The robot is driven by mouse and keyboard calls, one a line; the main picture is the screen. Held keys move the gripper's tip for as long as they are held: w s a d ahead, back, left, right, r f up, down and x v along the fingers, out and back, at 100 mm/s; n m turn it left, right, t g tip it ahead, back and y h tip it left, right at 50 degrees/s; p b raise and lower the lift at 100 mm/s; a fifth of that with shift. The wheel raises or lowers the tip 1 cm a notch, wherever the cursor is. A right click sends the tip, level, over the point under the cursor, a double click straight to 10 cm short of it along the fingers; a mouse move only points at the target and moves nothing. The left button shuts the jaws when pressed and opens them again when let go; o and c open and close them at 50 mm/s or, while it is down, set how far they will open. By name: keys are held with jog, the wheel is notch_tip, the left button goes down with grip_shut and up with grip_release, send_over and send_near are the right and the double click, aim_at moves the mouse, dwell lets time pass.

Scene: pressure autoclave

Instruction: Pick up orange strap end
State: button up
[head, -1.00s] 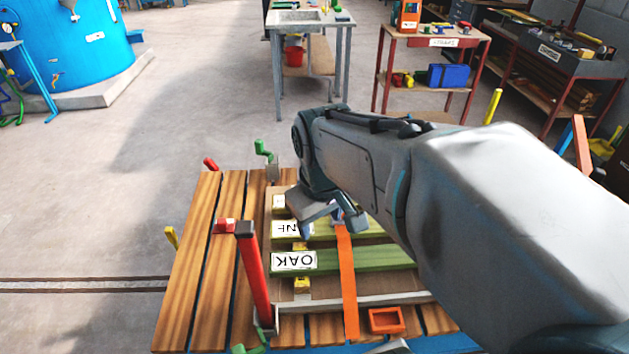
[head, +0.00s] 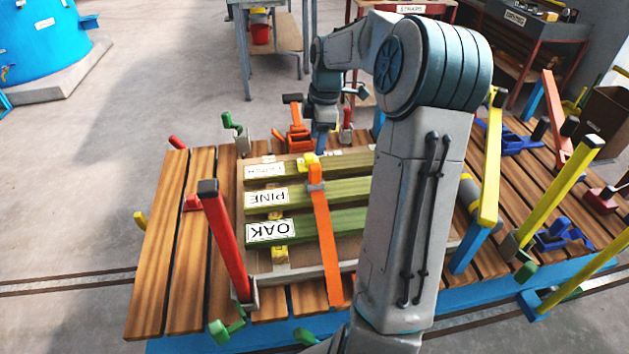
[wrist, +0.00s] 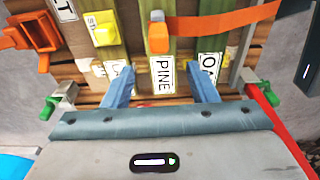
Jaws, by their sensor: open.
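The orange strap (head: 325,235) lies across the green-tinted boards on the wooden-slat table. Its end (head: 315,175), an orange and grey block, rests on the board near the PINE label. In the wrist view the strap end (wrist: 159,37) shows ahead of my fingers, roughly centred between them, with the strap running right from it. My gripper (wrist: 161,88) is open and empty, its two blue fingers apart on either side of the PINE label. In the head view my gripper (head: 322,135) is beyond the strap end, partly hidden by my wrist.
A red post (head: 228,240) stands at the left front of the boards. Yellow posts (head: 489,165) stand at the right. An orange ratchet-like piece (head: 295,138) lies behind the boards, with a green crank (head: 232,125) left of it. My arm hides the boards' right side.

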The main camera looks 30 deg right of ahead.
aim_at(314, 174)
jog(key=f, duration=0.7)
jog(key=shift+w+a, duration=0.1)
jog(key=shift+a, duration=0.3)
jog(key=shift+w+f, duration=0.1)
jog(key=shift+f, duration=2.65)
jog(key=shift+c, duration=0.3)
jog(key=c, duration=1.1)
